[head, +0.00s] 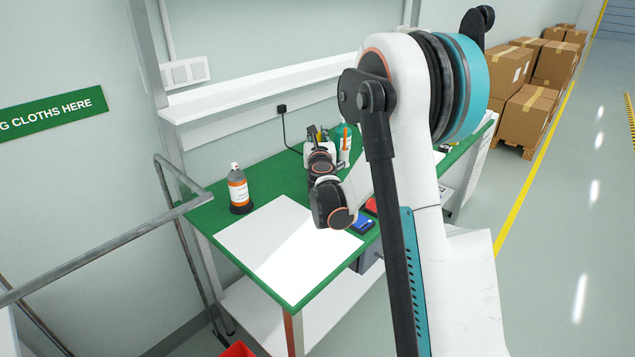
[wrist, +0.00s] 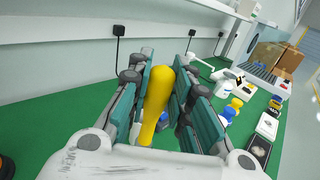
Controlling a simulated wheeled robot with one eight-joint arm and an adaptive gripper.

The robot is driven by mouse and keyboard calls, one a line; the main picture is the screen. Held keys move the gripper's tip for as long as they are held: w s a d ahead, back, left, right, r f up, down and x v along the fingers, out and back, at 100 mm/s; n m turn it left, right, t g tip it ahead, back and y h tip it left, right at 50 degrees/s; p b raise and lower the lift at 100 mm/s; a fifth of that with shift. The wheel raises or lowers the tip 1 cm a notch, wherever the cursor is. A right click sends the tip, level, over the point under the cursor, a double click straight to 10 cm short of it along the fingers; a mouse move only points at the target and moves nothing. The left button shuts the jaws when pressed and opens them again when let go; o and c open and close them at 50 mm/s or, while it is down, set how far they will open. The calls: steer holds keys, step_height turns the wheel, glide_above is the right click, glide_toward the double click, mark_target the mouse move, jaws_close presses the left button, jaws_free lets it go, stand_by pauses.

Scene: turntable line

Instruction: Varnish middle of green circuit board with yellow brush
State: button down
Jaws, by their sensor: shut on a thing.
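My gripper (wrist: 166,88) is shut on the yellow brush (wrist: 156,103). Its smooth yellow handle stands between the teal finger pads in the wrist view. The brush's bristles are not visible. In the head view my wrist is over the green bench, and the fingers and brush are hidden behind my arm. I cannot make out a green circuit board in either view.
A white sheet (head: 276,239) covers the near part of the green bench (head: 203,218). A bottle with an orange label (head: 238,188) stands at the left. A blue item (head: 362,223) lies near the right edge. Cardboard boxes (head: 527,112) stand beyond.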

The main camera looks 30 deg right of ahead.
steer(key=shift+r, duration=0.1)
stand_by(0.3)
steer(key=shift+r+p, duration=1.15)
steer(key=shift+r, duration=0.8)
